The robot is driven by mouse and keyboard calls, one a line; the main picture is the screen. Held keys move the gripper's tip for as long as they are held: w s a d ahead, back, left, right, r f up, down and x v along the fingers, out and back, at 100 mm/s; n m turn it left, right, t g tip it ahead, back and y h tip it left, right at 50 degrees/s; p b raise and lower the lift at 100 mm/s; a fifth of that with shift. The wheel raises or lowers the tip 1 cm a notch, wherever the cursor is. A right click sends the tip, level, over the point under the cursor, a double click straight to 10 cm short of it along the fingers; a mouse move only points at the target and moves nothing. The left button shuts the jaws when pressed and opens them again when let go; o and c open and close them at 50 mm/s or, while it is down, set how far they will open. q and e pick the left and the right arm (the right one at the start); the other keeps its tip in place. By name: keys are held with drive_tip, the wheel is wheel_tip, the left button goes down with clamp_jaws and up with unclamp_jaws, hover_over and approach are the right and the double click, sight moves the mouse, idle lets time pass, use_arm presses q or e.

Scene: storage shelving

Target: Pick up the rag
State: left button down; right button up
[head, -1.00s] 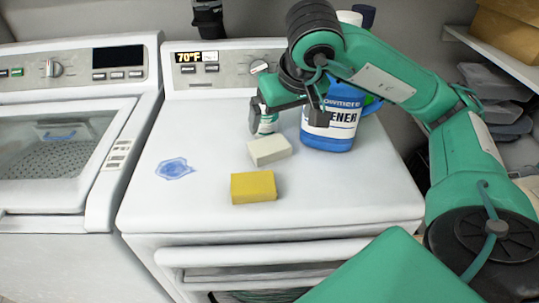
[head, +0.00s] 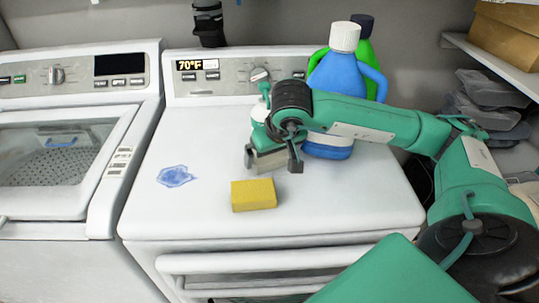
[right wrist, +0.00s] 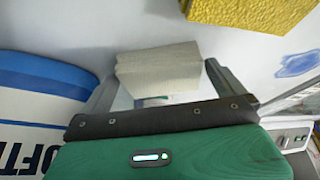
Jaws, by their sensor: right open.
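The rag (head: 268,162) is an off-white, folded, block-like piece on top of the white dryer. In the head view my right gripper partly covers it. My right gripper (head: 272,162) is open, with its fingers pointing down on either side of the rag. In the right wrist view the rag (right wrist: 160,68) shows between the two spread fingers of the gripper (right wrist: 155,85). I cannot tell whether a finger touches it. My left gripper is in neither view.
A yellow sponge (head: 254,195) lies just in front of the rag. A blue patch (head: 175,176) is on the dryer top to the left. A large blue bottle with a white cap (head: 335,75) stands behind my right arm, with a green bottle (head: 372,60) behind it.

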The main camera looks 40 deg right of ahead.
drive_tip(key=shift+w+f, duration=0.1)
drive_tip(key=shift+f, duration=0.05)
drive_tip(key=c, duration=0.8)
drive_tip(key=shift+r, duration=0.2)
